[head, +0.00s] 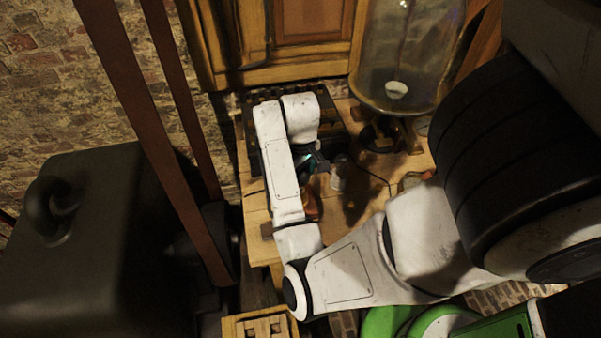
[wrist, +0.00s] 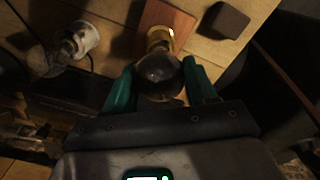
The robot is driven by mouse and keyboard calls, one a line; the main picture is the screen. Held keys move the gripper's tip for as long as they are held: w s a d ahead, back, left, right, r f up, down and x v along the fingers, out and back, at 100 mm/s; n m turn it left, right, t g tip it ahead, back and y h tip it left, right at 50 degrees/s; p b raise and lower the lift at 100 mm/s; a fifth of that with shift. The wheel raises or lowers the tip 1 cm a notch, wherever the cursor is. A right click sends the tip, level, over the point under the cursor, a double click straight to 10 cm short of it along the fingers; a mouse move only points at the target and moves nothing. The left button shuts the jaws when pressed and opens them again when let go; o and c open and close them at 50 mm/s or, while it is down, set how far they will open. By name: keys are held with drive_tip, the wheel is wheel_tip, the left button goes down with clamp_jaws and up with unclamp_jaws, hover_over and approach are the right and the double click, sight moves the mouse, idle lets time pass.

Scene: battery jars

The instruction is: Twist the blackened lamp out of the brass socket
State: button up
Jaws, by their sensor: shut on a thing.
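The blackened lamp (wrist: 158,75) is a dark round bulb in the middle of the wrist view. My gripper (wrist: 160,88) has its two green fingers on either side of the bulb and is shut on it. The brass socket (wrist: 159,38) is at the bulb's far end, on a reddish-brown wooden base (wrist: 180,20). The lamp and socket appear in line and touching; I cannot tell whether the threads are engaged. In the head view my gripper (head: 314,162) is small and partly hidden by my arm over the table, and the lamp cannot be made out there.
A white cup-like holder with a clear bulb (wrist: 82,38) stands left of the socket on the wooden table (wrist: 120,12). A dark block (wrist: 226,20) lies to the right. In the head view, a large glass jar (head: 408,55) stands at the table's back right.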

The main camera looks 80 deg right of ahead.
drive_tip(key=shift+r, duration=0.1)
drive_tip(key=shift+r, duration=0.7)
drive_tip(key=shift+r, duration=0.45)
drive_tip(key=shift+r, duration=2.45)
